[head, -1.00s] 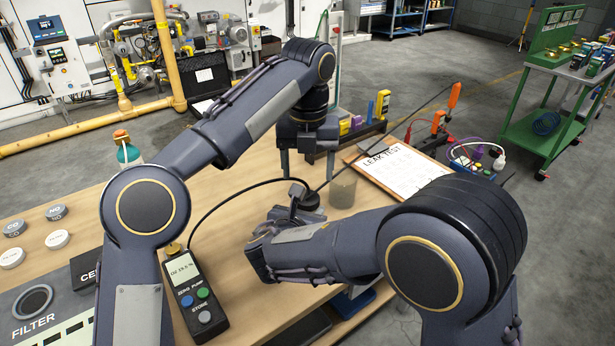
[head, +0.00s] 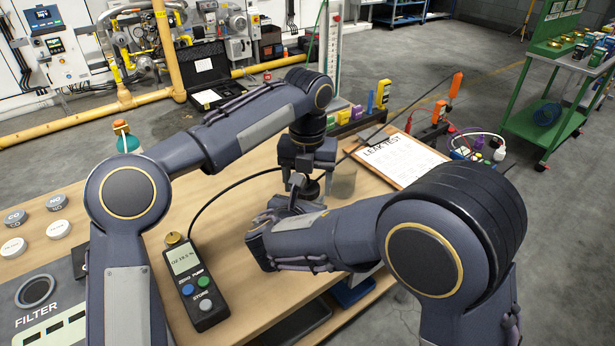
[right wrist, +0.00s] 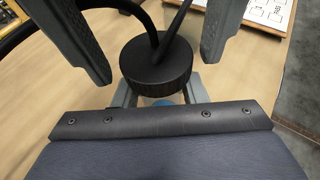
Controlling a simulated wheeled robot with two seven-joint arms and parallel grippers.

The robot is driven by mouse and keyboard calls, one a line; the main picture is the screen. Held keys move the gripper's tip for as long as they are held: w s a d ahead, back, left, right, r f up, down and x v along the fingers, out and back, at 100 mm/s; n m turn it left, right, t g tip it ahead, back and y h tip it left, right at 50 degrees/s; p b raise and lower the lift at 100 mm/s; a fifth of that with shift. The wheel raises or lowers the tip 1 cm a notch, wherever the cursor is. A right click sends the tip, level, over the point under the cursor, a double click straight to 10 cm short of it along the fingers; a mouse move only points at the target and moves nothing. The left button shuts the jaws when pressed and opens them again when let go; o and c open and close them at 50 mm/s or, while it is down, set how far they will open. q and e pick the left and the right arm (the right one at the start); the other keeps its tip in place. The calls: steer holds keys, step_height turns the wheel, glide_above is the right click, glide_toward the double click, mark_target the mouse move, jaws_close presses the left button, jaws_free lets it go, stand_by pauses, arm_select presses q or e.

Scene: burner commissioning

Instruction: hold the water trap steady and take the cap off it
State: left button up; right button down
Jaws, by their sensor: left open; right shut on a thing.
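The water trap's round black cap (head: 312,189) shows in the head view below my left gripper (head: 306,178). In the right wrist view the ribbed cap (right wrist: 157,66) has black hoses at its top. My left gripper's two fingers stand apart on either side of the cap, open, with gaps visible. My right gripper (head: 287,198) is shut on the water trap below the cap; its grey fingers (right wrist: 160,95) flank the trap in the wrist view. Only a small bluish bit of the trap body (right wrist: 166,102) shows; the rest is hidden by the cap and my gripper.
The gas analyser (head: 193,280) lies at the front of the wooden table, its black hose (head: 215,198) curving to the cap. A greyish cylinder (head: 342,182) stands close right of the cap. The leak test clipboard (head: 397,160) lies behind it, with a dark rod crossing above.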

arm_select(q)
steer(key=c, duration=1)
steer(key=n, duration=0.3)
steer(key=o, duration=1.1)
